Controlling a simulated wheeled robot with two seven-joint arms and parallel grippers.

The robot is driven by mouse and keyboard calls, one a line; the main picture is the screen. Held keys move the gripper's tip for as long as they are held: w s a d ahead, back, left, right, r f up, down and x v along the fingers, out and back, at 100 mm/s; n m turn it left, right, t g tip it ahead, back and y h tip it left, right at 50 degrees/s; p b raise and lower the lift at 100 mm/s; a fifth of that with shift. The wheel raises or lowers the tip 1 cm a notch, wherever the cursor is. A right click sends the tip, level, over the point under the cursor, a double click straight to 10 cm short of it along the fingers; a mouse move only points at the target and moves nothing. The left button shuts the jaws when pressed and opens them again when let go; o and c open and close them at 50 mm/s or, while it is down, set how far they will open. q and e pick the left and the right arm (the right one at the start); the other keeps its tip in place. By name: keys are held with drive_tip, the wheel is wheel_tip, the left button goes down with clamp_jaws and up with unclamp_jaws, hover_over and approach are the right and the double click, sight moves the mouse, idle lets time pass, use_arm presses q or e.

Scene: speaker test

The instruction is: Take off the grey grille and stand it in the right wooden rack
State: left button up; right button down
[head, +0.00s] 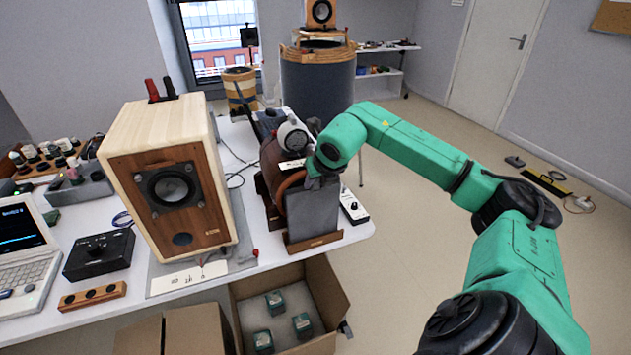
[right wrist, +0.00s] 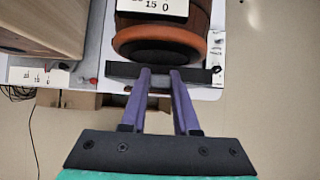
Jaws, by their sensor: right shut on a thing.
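The grey grille (head: 314,212) stands upright at the right end of the table, its lower edge at the wooden rack (head: 314,243). I cannot tell whether it is fully seated in the slot. My right gripper (head: 314,180) is shut on its top edge. In the right wrist view the purple fingers (right wrist: 161,73) pinch the grille (right wrist: 121,70), seen as a dark bar from above. The wooden speaker (head: 172,190) stands to the left with its black driver bare and no grille on its front. My left gripper is not in view.
A round orange-rimmed object (right wrist: 135,37) is right behind the grille. A small black-and-white box (head: 354,207) lies to its right. An open cardboard box (head: 335,290) with several small dark blocks is below the table edge. A laptop (head: 25,250) is at far left.

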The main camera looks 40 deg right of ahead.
drive_tip(key=shift+f, duration=0.1)
drive_tip(key=c, duration=0.6)
unclamp_jaws()
drive_tip(key=b+v, duration=0.2)
drive_tip(key=v, duration=1.2)
drive_tip(key=shift+s+a+r+b, duration=0.1)
drive_tip(key=shift+s+r+b, duration=0.15)
drive_tip(key=shift+b, duration=0.1)
drive_tip(key=shift+w+a, duration=0.1)
